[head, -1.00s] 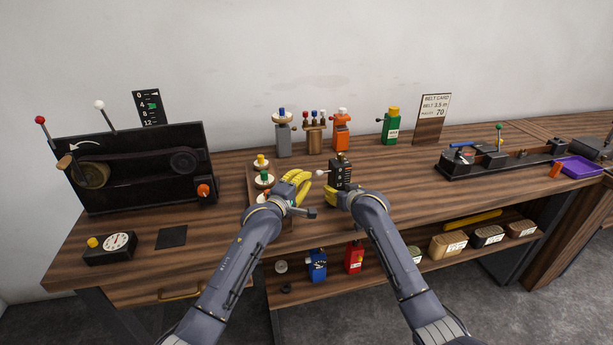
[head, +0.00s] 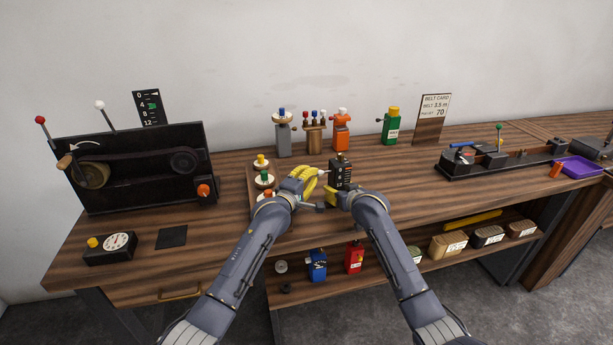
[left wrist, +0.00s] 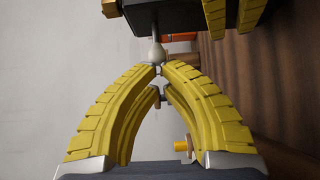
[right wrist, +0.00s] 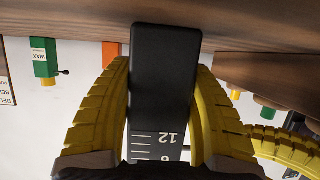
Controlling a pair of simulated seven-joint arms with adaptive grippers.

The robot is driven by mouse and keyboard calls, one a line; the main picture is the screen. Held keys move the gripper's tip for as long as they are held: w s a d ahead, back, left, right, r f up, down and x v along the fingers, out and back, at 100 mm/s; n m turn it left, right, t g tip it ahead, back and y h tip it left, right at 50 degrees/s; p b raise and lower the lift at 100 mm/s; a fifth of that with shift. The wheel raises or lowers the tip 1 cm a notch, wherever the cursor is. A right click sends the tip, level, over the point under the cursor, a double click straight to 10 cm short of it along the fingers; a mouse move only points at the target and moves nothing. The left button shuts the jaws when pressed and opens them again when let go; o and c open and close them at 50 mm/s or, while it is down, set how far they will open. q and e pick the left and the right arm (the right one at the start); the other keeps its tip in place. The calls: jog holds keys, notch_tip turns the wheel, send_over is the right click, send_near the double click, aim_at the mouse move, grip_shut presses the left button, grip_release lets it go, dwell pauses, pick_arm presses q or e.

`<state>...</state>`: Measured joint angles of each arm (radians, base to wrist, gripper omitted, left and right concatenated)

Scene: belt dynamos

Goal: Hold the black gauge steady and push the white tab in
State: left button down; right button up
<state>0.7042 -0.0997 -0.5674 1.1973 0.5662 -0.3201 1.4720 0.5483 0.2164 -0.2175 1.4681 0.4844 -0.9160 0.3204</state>
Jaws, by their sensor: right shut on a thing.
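The black gauge (head: 341,172) stands upright near the middle of the bench. My right gripper (head: 336,194) is shut on it. In the right wrist view the gauge (right wrist: 165,70) sits between the two yellow fingers, with a marked scale below. The white tab (left wrist: 157,50) sticks out of the gauge's side towards my left gripper. My left gripper (head: 322,172) is shut, its fingertips together. In the left wrist view its tips (left wrist: 158,70) are at the tab's end and seem to touch it. In the head view the tab is mostly hidden by the left fingers.
A rack with knobbed pieces (head: 264,180) is just left of my left gripper. Behind the gauge stand a grey piece (head: 283,140), an orange bottle (head: 342,138) and a green bottle (head: 391,128). A black belt machine (head: 140,170) is at left.

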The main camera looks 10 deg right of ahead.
jog(key=shift+f, duration=0.25)
pick_arm(q)
jog(key=shift+d, duration=0.8)
jog(key=v, duration=1)
pick_arm(e)
jog(key=o, duration=1.4)
jog(key=shift+o, duration=1)
jog(key=shift+r, duration=0.1)
